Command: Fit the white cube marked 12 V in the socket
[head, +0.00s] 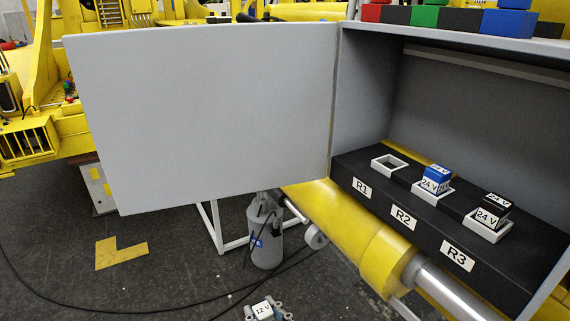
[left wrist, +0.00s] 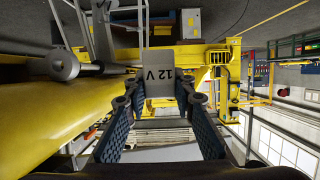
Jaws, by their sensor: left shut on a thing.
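The white cube marked 12 V (head: 262,309) is at the bottom edge of the head view. My left gripper (head: 265,314) is shut on it; only the fingertips show there. In the left wrist view the cube (left wrist: 160,76) sits between the two fingertips, its 12 V label upside down. The socket R1 (head: 376,166) is an empty white square frame on a black ledge (head: 344,165) in the grey cabinet. The held cube is well below and to the left of it. My right gripper is not in view.
A blue 24 V cube (head: 437,174) sits in the R2 socket and a black 24 V cube (head: 492,207) in R3. The open cabinet door (head: 200,115) stands left of the opening. A yellow cylinder (head: 345,225) runs below the ledge. Coloured blocks (head: 462,21) line the cabinet top.

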